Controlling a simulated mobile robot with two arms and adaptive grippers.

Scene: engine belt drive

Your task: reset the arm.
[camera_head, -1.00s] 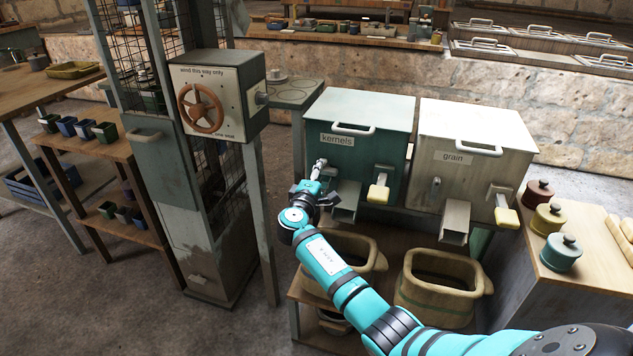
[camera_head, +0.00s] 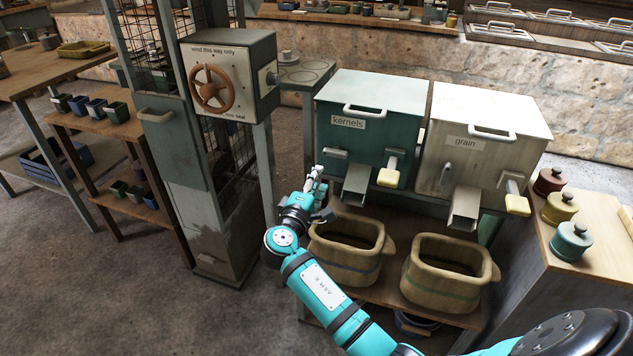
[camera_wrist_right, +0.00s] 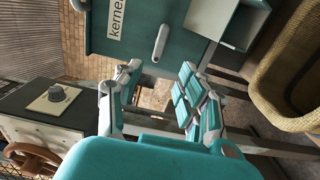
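My right arm (camera_head: 320,288) is turquoise and reaches in from the lower right in the head view. Its right gripper (camera_head: 317,182) is in front of the lower left of the green kernels bin (camera_head: 361,150), apart from the bin's short handle (camera_head: 336,153). In the right wrist view the right gripper (camera_wrist_right: 157,85) has its two jointed fingers spread, with an empty gap between them. The kernels bin (camera_wrist_right: 125,38) shows beyond the fingertips. My left gripper is in no view.
A cream grain bin (camera_head: 471,160) stands right of the kernels bin. Two tan tubs (camera_head: 343,262) (camera_head: 447,290) sit below the chutes near my arm. A cabinet with an orange handwheel (camera_head: 211,89) stands to the left. Floor is clear at lower left.

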